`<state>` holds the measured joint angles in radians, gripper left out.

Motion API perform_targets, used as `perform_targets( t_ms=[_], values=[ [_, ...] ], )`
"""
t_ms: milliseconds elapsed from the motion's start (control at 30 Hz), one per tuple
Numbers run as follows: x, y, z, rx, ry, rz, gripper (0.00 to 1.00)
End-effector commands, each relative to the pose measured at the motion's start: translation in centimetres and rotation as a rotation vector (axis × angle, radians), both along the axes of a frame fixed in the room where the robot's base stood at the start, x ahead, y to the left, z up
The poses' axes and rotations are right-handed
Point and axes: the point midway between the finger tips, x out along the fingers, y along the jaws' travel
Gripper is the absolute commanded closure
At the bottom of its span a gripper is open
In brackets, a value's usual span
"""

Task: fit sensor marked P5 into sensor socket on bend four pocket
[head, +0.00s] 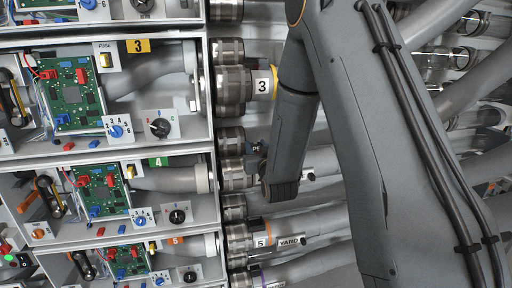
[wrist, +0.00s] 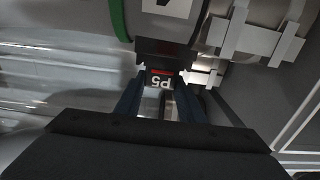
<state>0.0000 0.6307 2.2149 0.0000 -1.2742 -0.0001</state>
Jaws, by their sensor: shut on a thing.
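The sensor marked P5 (wrist: 160,80) is a small dark block with a white label and a red strip. It sits between the blue-grey fingers of my gripper (wrist: 160,98), which is shut on it. In the wrist view its far end meets a dark block (wrist: 165,50) on the pipe side; I cannot tell whether that is the socket or whether the sensor is seated. A green band (wrist: 118,20) and a cut-off white label (wrist: 168,6) lie just beyond.
Metal couplings (head: 232,140) run down the cabinet's right edge. A pipe labelled 3 (head: 262,86) lies above and one labelled YARD (head: 290,241) below. Pale clamp brackets (wrist: 255,40) stand close right of the sensor. Cabinet bays with green circuit boards (head: 75,95) fill the left.

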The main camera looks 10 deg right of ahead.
Motion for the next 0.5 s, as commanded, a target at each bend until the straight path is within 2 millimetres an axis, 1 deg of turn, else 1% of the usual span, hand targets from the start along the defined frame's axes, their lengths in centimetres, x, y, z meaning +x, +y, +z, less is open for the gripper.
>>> perform_targets(
  t_ms=[500],
  values=[
    [0.01, 0.0, -0.56, 0.0, 0.0, 0.0, 0.87]
  ],
)
